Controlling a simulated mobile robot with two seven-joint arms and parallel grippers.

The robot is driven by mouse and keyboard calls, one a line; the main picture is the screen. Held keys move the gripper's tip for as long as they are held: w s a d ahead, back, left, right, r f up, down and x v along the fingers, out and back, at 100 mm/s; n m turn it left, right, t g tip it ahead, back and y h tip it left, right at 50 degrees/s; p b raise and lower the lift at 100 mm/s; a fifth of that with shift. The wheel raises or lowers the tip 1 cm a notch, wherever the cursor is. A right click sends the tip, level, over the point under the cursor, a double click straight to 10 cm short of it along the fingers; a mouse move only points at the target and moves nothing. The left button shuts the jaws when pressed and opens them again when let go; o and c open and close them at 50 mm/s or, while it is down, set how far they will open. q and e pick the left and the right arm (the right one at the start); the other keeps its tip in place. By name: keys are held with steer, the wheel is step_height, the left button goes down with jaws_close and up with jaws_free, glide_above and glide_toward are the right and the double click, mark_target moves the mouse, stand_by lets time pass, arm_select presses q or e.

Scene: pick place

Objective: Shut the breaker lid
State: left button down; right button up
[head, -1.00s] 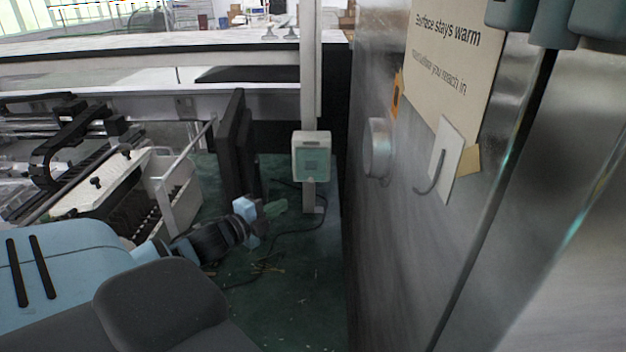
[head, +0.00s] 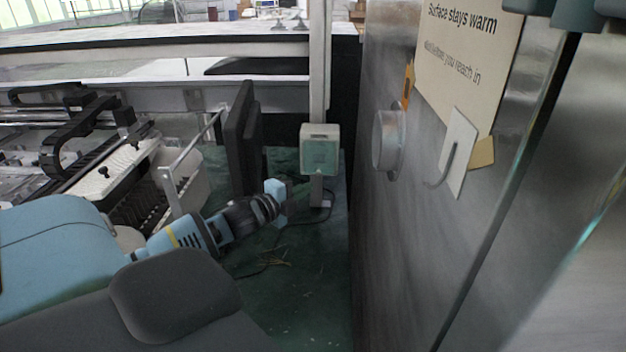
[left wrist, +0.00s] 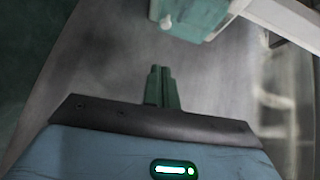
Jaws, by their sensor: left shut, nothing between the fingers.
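The breaker box (head: 319,150) is a small pale box with a greenish front, mounted on a white post in the middle of the head view. I cannot tell how far its lid stands open. In the left wrist view a green box part (left wrist: 196,14) with a small white knob shows at the top. My left gripper (left wrist: 162,76) has its green fingers shut and empty, below that part and apart from it in the picture. In the head view its pale blue body shows just left of and below the box, with the fingertips hard to make out. My right gripper is out of view.
A large metal cabinet wall (head: 400,250) fills the right side, with a round knob (head: 389,140), a hook plate (head: 458,152) and a warm-surface sign (head: 465,60). A dark upright panel (head: 242,138) stands left of the box. Machinery with a white bin lies further left.

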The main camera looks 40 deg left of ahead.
mark_target(320, 174)
arm_select(q)
steer(key=w+a, duration=0.2)
steer(key=w, duration=0.4)
steer(key=shift+w+a+f+b, duration=0.15)
steer(key=shift+a+f+b, duration=0.15)
steer(key=shift+a+f, duration=0.1)
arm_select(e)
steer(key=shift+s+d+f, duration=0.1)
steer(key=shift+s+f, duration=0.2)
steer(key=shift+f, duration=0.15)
